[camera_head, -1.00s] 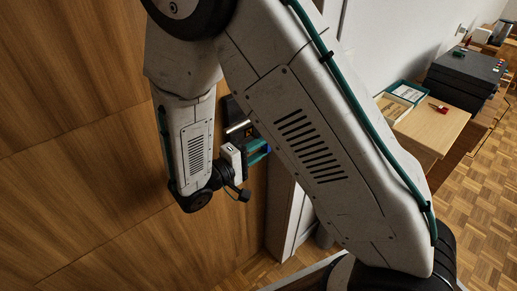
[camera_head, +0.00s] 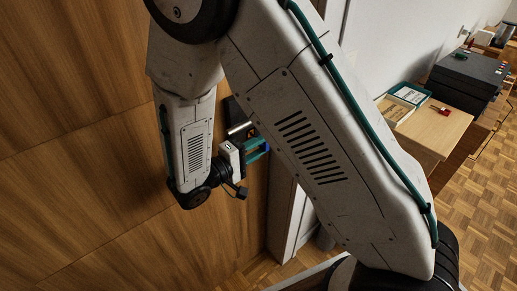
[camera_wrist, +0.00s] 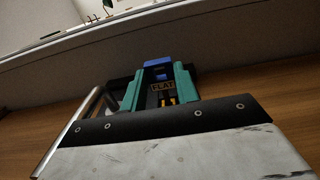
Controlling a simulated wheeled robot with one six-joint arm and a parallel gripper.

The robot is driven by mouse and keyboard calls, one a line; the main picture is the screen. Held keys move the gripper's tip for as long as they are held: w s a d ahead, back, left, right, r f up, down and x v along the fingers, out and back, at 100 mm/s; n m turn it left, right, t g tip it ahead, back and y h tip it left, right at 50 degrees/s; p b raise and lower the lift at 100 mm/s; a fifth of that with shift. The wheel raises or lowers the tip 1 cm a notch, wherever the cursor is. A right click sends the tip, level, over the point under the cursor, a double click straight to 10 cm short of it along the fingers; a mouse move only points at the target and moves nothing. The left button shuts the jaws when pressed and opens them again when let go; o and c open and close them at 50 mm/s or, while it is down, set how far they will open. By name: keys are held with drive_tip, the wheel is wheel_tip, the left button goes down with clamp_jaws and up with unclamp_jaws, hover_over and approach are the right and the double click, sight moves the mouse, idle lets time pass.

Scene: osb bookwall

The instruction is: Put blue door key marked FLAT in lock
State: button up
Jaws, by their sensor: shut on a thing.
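My gripper (camera_wrist: 159,92) has teal fingers and is shut on the blue door key (camera_wrist: 158,66), whose dark label reads FLAT. The key sits between the fingers in the wrist view, with yellow marks below the label. In the head view my gripper (camera_head: 258,149) is beside the wooden door (camera_head: 90,120), close to its metal handle (camera_head: 239,128) and dark plate (camera_head: 235,108). In the wrist view the handle (camera_wrist: 70,130) shows to the left of the fingers. I cannot make out the keyhole or whether the key touches the lock.
A pale door frame (camera_head: 286,215) stands right of my gripper. Parquet floor (camera_head: 470,200) lies open at the right.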

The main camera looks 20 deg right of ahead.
drive_tip(key=shift+w+a, duration=0.2)
drive_tip(key=shift+w, duration=0.45)
drive_tip(key=o, duration=1)
drive_tip(key=v, duration=0.7)
drive_tip(key=shift+a, duration=0.35)
drive_tip(key=shift+s, duration=0.1)
